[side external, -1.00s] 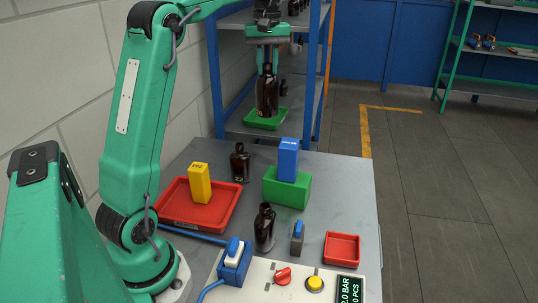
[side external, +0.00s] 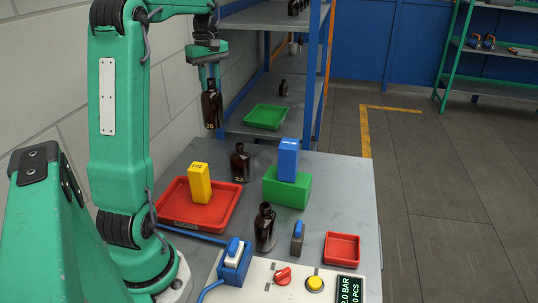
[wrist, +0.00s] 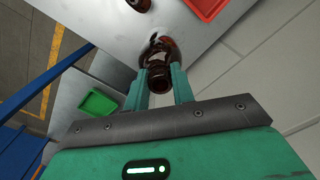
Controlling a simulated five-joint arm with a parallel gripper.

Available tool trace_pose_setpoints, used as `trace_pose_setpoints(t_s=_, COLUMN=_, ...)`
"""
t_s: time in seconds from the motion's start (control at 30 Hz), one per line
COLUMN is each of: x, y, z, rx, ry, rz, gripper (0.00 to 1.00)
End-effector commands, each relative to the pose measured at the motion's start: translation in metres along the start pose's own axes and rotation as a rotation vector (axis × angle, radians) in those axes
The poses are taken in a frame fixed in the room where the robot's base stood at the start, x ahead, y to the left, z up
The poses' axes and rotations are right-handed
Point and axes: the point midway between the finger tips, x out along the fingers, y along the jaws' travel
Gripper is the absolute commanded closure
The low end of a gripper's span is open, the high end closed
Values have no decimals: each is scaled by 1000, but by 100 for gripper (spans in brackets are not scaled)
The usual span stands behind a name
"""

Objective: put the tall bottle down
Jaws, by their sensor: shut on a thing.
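The tall bottle (side external: 211,108), dark amber with a light number on its side, hangs upright from my gripper (side external: 210,83). My gripper is shut on its upper part. The bottle is in the air beyond the far left part of the grey table (side external: 335,215), clear of any surface in the side view. In the wrist view the bottle's mouth and shoulder (wrist: 157,78) show between the two green fingers; its lower part is mostly hidden.
Two other amber bottles stand on the table, one behind (side external: 240,165) and one in front (side external: 265,230). A red tray (side external: 172,212) holds a yellow block; a blue block stands in a green box (side external: 287,193). An empty green tray (side external: 265,117) lies on the shelf behind.

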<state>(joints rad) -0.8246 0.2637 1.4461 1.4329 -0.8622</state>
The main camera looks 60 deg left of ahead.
Motion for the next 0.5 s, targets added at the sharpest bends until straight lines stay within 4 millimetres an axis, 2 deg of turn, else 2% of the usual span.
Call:
trace_pose_setpoints(t_s=0.1, x=24, y=0, z=1, rx=1, ry=-2, rz=-2, gripper=100)
trace_pose_setpoints(t_s=0.23, x=45, y=0, z=0, rx=2, ry=-1, rz=-1, gripper=100)
trace_pose_setpoints(t_s=0.5, x=58, y=0, z=0, rx=2, ry=1, rz=1, gripper=100)
